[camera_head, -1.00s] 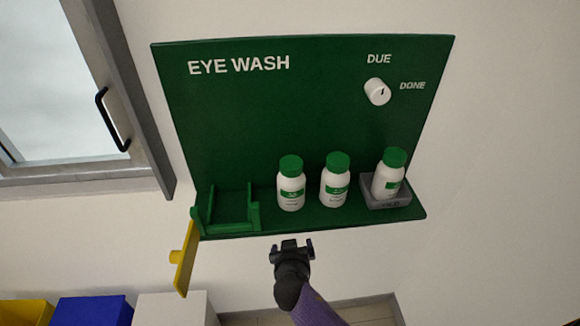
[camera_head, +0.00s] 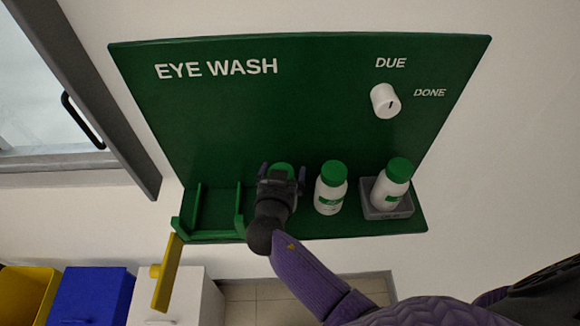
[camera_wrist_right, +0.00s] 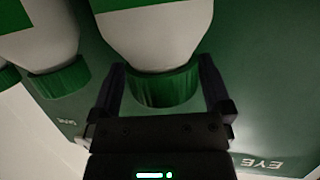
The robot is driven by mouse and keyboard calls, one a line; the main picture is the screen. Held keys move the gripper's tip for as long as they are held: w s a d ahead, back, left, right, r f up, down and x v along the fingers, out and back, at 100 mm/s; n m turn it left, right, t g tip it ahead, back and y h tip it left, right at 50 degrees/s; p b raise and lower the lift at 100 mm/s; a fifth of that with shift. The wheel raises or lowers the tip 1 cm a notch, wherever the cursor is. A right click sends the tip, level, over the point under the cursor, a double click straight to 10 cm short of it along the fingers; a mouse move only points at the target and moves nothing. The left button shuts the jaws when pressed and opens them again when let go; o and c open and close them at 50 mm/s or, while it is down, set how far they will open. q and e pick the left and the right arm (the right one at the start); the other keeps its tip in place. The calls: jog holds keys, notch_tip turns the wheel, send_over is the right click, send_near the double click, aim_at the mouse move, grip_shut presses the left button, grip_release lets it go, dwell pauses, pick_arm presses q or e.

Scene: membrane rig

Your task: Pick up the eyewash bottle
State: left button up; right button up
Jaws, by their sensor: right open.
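Three white bottles with green caps stand on the shelf of the green EYE WASH board (camera_head: 230,110). My right gripper (camera_head: 282,172) is at the leftmost bottle, hiding most of it; its green cap (camera_head: 282,170) shows between the fingers. In the right wrist view my open fingers (camera_wrist_right: 165,85) stand on either side of this bottle's green cap (camera_wrist_right: 165,87), with gaps showing; its white body (camera_wrist_right: 155,35) is beyond. The middle bottle (camera_head: 330,190) stands to the right. The right bottle (camera_head: 391,185) sits tilted in a grey tray (camera_head: 388,213). My left gripper is not in view.
An empty green holder (camera_head: 212,212) with a yellow lever (camera_head: 167,275) is at the shelf's left end. A white knob (camera_head: 385,101) is between DUE and DONE. Yellow (camera_head: 25,295), blue (camera_head: 92,296) and white (camera_head: 175,300) boxes stand below left.

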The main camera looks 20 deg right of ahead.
jog(key=shift+w+d+f, duration=0.15)
jog(key=shift+w+f, duration=0.05)
jog(key=shift+w, duration=0.25)
jog(key=shift+v, duration=0.85)
jog(key=shift+c, duration=0.7)
jog(key=shift+w+f, duration=0.1)
jog(key=shift+w, duration=0.15)
jog(key=c, duration=0.5)
grip_shut()
